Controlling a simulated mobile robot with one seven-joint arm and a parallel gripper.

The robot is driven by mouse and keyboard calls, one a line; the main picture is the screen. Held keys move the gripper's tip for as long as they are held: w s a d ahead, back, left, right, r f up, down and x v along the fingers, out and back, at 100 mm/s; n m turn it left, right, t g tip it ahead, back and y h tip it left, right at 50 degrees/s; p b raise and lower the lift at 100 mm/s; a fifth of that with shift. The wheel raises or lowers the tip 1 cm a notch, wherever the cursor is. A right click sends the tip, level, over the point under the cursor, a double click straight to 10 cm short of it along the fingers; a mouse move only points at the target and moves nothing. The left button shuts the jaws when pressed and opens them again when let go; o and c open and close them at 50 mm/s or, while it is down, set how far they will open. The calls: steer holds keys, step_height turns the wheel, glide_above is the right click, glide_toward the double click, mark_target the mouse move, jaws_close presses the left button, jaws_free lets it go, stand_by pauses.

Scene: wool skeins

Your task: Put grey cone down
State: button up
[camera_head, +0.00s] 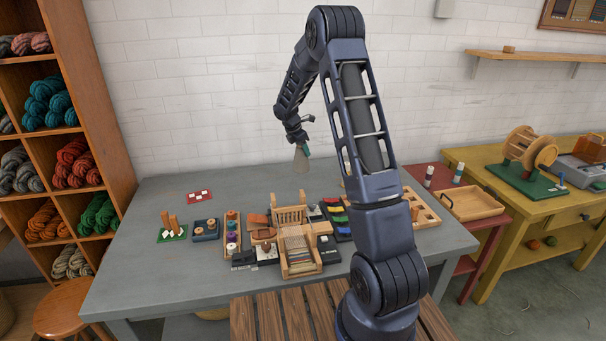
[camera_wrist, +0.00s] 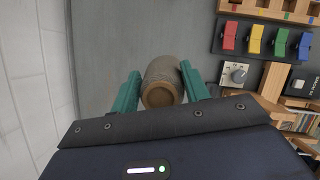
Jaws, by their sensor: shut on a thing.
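The grey cone (camera_head: 301,160) hangs from my gripper (camera_head: 304,149) above the back of the grey table (camera_head: 130,262), apart from the tabletop. In the head view it is small, with its narrow end up. In the wrist view the cone (camera_wrist: 162,82) looks grey-brown with a round tan end towards the camera. My gripper's two teal fingers (camera_wrist: 160,88) are shut on it, one on each side. The cone's far end is hidden in the wrist view.
A small wooden loom (camera_head: 298,250) and several trays crowd the table's middle front. The table's back and left have free room.

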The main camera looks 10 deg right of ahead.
mark_target(303, 171)
step_height(303, 171, down, 11)
steer(key=shift+f, duration=0.2)
stand_by(0.4)
steer(key=shift+f, duration=0.15)
steer(key=o, duration=1.4)
